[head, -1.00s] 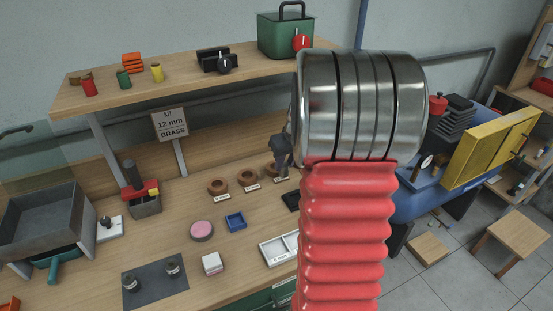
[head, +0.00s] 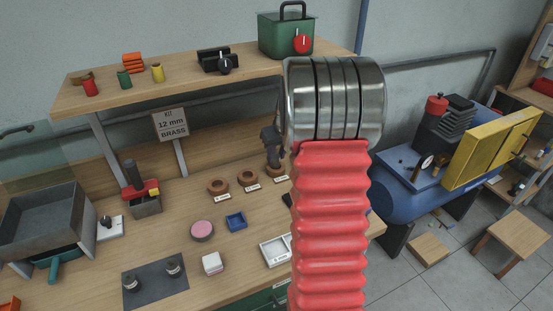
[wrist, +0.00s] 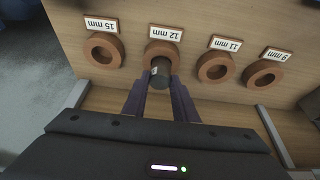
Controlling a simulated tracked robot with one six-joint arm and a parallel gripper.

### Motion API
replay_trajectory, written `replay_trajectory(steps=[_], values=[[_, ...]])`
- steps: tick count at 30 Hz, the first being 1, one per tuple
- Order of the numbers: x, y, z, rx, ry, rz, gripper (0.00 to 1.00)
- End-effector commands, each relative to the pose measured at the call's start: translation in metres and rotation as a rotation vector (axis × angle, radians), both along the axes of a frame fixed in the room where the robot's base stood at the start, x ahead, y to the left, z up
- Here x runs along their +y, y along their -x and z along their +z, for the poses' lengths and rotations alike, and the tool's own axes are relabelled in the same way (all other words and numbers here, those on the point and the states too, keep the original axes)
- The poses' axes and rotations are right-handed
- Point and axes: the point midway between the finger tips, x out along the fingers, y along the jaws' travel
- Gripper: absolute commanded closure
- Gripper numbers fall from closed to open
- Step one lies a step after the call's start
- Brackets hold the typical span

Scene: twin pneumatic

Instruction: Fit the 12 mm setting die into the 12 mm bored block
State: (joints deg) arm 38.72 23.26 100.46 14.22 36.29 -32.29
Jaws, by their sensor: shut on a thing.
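My gripper (wrist: 160,84) is shut on a dark cylindrical setting die (wrist: 160,77) in the wrist view. The die overlaps the near part of the brown ring-shaped 12 mm bored block (wrist: 149,51), whose label reads upside down there. I cannot tell whether the die is above the bore or partly in it. In the head view my gripper (head: 272,150) points down over the 12 mm block (head: 281,172), the rightmost ring showing. The die is not clearly visible in the head view.
The 15 mm (wrist: 118,54), 11 mm (wrist: 230,67) and 9 mm (wrist: 278,75) blocks stand in the same row. A shelf (head: 180,85) overhangs behind.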

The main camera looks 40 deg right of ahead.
Motion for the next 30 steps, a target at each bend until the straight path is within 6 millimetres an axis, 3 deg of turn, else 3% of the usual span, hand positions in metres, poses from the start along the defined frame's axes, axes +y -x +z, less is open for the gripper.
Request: replay_trajectory(steps=[6,17,18,25,30], values=[[-0.001,0.0,-0.02,-0.003,0.001,-0.001,1.0],[-0.001,0.0,-0.022,-0.003,0.001,-0.001,1.0],[-0.001,0.0,-0.023,-0.002,0.001,-0.001,0.72],[-0.001,0.0,-0.022,-0.002,0.001,-0.001,0.56],[-0.001,0.0,-0.022,-0.002,0.001,0.0,0.56]])
